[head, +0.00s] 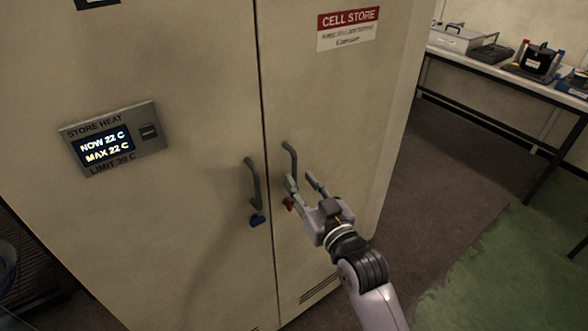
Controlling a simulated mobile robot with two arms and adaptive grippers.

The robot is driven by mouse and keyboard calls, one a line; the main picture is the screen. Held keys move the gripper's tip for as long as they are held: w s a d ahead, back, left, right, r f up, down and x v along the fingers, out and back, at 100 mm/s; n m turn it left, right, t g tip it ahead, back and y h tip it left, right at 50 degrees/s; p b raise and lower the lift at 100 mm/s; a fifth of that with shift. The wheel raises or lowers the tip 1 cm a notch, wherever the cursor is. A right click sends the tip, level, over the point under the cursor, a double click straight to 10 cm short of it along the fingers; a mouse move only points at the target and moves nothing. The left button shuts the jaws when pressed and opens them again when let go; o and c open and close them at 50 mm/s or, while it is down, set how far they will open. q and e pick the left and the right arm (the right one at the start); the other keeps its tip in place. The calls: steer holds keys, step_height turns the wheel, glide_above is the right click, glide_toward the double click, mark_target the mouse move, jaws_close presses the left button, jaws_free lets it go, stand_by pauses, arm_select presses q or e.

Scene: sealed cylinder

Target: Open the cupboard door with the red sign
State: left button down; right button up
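The cupboard door with the red sign (352,95) is the right-hand door of a tall beige cupboard, and it is shut. Its red and white "CELL STORE" sign (347,28) is near the top. Its grey bar handle (291,161) stands beside the seam between the doors, its lower part close behind my gripper's finger. A small red piece (288,204) shows just under that handle. My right gripper (303,181) is open, its fingers apart just right of the handle; I cannot tell if a finger touches it. My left gripper is not in view.
A bench (500,72) with boxes stands at the back right. Floor right of the cupboard is clear.

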mark_target(295, 174)
steer(key=shift+x, duration=2.3)
jaws_close()
